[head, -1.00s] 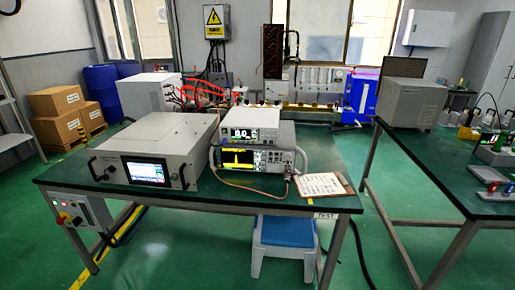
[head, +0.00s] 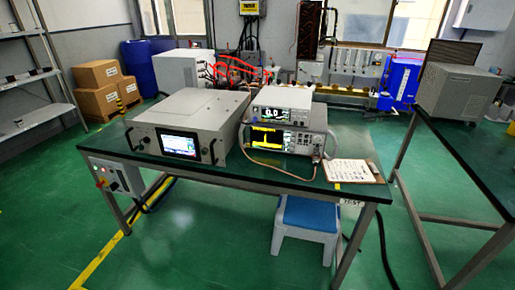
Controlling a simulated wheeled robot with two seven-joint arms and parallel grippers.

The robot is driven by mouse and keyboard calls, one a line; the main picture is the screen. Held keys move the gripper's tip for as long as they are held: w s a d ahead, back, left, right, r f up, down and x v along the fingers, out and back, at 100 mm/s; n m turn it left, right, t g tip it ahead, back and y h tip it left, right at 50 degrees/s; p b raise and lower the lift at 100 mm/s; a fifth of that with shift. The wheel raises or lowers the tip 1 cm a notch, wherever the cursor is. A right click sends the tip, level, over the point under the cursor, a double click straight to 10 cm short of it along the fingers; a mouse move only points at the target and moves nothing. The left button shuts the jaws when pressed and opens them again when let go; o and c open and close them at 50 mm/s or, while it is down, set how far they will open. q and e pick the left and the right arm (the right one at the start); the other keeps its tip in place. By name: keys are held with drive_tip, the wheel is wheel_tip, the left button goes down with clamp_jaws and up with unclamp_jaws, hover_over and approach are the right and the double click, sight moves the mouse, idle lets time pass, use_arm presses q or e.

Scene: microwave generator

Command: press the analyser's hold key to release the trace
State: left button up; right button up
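The analyser (head: 284,140) is the lower of two stacked instruments on the green-topped table. Its dark screen shows a yellow trace with a peak, and its keys sit right of the screen, too small to tell the hold key apart. A second instrument (head: 280,112) with a lit numeric display rests on top of it. Neither of my grippers shows in the head view.
The table (head: 230,172) also carries a large grey unit (head: 185,125) with a screen, left of the analyser, and a clipboard (head: 353,171) at the right. A blue-topped stool (head: 306,217) stands under the front edge. Another table (head: 460,155) stands at the right. Green floor in front is open.

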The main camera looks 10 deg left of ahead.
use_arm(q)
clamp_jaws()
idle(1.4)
